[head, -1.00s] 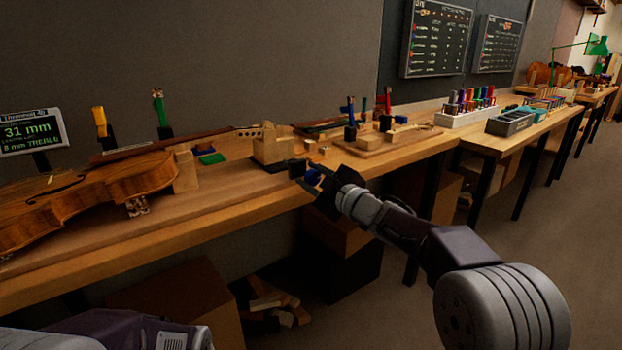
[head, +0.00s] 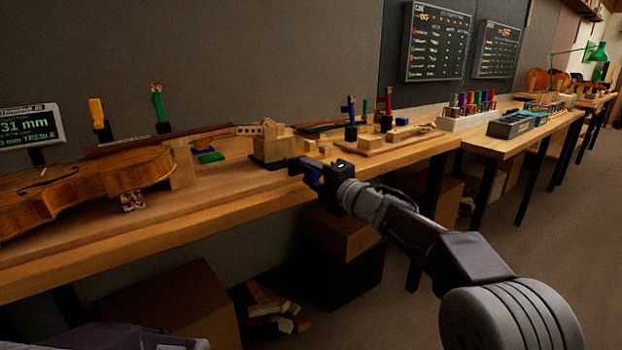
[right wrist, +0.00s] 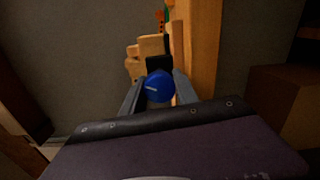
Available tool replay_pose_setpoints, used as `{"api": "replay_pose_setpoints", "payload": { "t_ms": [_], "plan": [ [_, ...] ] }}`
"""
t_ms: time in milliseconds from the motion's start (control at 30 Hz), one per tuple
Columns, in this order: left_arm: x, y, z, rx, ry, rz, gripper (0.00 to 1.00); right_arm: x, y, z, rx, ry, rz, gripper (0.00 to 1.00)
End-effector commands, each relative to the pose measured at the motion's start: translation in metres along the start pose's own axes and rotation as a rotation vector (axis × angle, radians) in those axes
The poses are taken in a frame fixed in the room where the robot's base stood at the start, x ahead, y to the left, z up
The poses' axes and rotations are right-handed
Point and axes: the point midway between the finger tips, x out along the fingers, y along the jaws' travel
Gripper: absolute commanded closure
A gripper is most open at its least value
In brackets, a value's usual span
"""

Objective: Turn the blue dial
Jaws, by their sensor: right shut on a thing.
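The blue dial (right wrist: 160,88) shows in the right wrist view as a round blue knob with a short pale mark on its face, the mark pointing to the left. It sits between the two fingers of my right gripper (right wrist: 159,92), which are shut on its sides. In the head view my right gripper (head: 312,170) is at the front edge of the bench, below the wooden block holder, and it hides most of the dial. My left gripper is outside the head view; only a bit of my left arm shows at the bottom left.
The bench (head: 225,200) carries a violin (head: 85,188) at the left, a wooden block holder (head: 272,148) and a small green pad (head: 210,157). Cardboard boxes (head: 165,305) stand under the bench. The floor at the right is clear.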

Motion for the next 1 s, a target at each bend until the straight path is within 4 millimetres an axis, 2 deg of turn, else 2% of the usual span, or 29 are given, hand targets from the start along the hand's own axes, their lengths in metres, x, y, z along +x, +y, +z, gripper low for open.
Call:
{"api": "replay_pose_setpoints", "payload": {
  "t_ms": [200,500,1000],
  "plan": [
    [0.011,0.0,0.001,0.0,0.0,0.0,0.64,0.0,-0.003,0.0,-0.174,0.0,-0.001,1.0],
    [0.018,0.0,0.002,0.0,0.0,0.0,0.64,0.0,-0.003,0.0,-0.339,0.0,-0.002,1.0],
    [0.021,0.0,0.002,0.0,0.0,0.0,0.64,0.0,-0.002,0.0,-0.411,0.001,-0.002,1.0]
  ]
}}
